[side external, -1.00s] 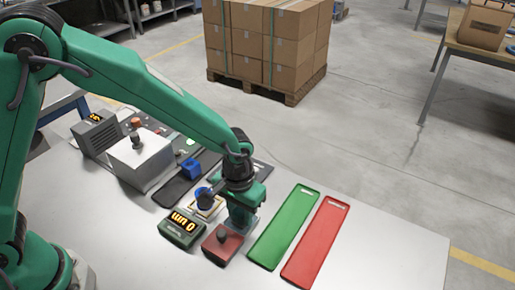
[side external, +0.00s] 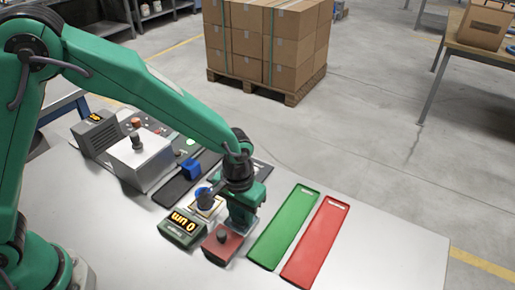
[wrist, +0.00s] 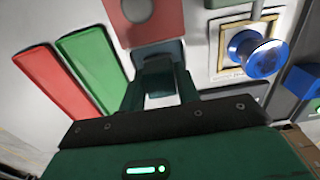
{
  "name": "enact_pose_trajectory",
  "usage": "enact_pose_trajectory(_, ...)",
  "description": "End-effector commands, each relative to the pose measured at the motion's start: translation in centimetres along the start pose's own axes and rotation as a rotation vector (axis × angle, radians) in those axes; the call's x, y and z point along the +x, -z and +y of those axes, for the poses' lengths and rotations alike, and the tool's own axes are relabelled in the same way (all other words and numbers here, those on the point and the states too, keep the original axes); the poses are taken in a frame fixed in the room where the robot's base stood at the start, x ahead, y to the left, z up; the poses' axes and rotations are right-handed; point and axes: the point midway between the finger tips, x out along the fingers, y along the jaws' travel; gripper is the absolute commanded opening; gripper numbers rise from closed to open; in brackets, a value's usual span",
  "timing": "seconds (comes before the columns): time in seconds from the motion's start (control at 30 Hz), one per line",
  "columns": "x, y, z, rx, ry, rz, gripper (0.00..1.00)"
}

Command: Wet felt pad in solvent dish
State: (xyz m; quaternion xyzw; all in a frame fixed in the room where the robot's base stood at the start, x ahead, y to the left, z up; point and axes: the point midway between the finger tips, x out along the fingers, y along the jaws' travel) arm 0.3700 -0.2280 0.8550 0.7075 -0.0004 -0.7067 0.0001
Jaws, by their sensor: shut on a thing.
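My gripper (side external: 240,226) points down just right of a small red block (side external: 222,243) with a dark round knob or cup on top. In the wrist view, my gripper (wrist: 158,75) has its two green fingers a little apart, shut on a dark grey-green piece (wrist: 157,50). That piece is mostly hidden by the fingers, and I cannot tell whether it is the felt pad. The red block also shows in the wrist view (wrist: 115,22), just beyond the fingertips. I cannot clearly tell which thing is the solvent dish.
A gauge with a lit display (side external: 182,228) and a blue round piece (side external: 203,193) on a framed plate are left of my gripper. Behind are a blue cube (side external: 191,168) and a grey box (side external: 141,160). Green (side external: 283,226) and red (side external: 316,240) trays lie empty on the right.

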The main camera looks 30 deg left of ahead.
Motion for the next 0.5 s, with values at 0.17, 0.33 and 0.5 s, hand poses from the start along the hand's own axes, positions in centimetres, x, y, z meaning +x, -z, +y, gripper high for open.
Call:
enact_pose_trajectory(0.17, 0.3, -0.1, -0.1, 0.0, 0.002, -0.003, 0.14)
enact_pose_trajectory(0.33, 0.1, -0.1, -0.1, 0.0, 0.002, -0.003, 0.14)
enact_pose_trajectory(0.5, -0.8, 0.0, 0.0, 0.0, 0.001, -0.001, 0.14)
